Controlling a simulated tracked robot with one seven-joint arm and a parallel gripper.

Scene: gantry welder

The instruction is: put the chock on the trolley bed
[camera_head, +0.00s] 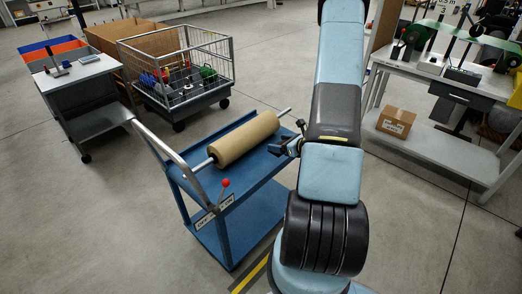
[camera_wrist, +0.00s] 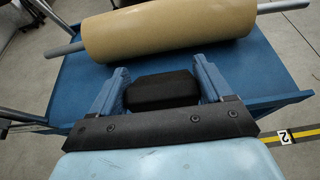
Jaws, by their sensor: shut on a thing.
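The chock (camera_wrist: 162,90) is a small black block with rounded edges. In the wrist view my gripper (camera_wrist: 160,80) has one blue finger on each side of it and is shut on it. The trolley bed (camera_wrist: 68,88) is the blue top of a two-shelf trolley; it also shows in the head view (camera_head: 262,165). My gripper (camera_head: 287,147) is over the right part of the bed, beside a tan roll (camera_head: 243,139) on a metal bar. I cannot tell whether the chock touches the bed. In the head view the chock is not clearly made out.
The roll lies across the bed, its bar sticking out at both ends. A lever with a red knob (camera_head: 225,184) stands at the trolley's front. A wire cage cart (camera_head: 178,75) and a grey cabinet (camera_head: 85,92) are behind left. A workbench (camera_head: 440,145) with a carton (camera_head: 396,122) is right.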

